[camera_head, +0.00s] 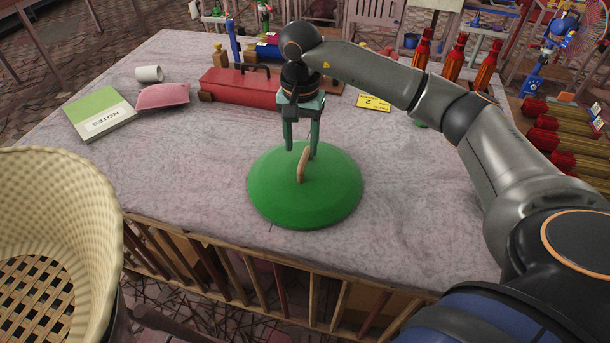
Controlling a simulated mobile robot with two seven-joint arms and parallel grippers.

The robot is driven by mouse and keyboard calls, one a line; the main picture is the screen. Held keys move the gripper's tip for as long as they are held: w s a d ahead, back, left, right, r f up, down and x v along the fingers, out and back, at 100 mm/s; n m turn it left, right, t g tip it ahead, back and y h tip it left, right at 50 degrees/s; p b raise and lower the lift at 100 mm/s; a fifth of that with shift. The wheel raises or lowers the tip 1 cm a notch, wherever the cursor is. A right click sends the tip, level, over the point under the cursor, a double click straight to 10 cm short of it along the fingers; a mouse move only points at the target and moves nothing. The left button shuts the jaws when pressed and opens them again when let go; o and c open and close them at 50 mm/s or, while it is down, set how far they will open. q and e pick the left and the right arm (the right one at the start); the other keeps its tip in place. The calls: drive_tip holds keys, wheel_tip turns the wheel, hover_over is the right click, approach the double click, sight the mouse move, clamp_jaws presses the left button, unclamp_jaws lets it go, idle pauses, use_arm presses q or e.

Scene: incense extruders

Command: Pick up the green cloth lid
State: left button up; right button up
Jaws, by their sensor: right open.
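The green cloth lid (270,193) is a round green dome that lies near the front edge of the table. A tan upright handle (302,166) stands at its top. My right gripper (301,152) points down over the lid, with its two green fingers apart. The fingertips are close to the handle, which shows between and slightly below them. I cannot tell whether they touch it. My left gripper is not in view.
The grey table (180,190) carries a red box (240,87), a green notebook (101,113), a pink item (163,96), a white cup (149,74) and a yellow card (373,103) behind the lid. Red-orange bottles (455,57) stand at the back right.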

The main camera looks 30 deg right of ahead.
sight(305, 155)
drive_tip(key=f, duration=0.3)
drive_tip(key=f+p, duration=0.1)
drive_tip(key=f, duration=0.1)
drive_tip(key=shift+s+d, duration=0.15)
drive_tip(key=shift+d, duration=0.25)
drive_tip(key=shift+c, duration=0.4)
clamp_jaws()
idle(0.5)
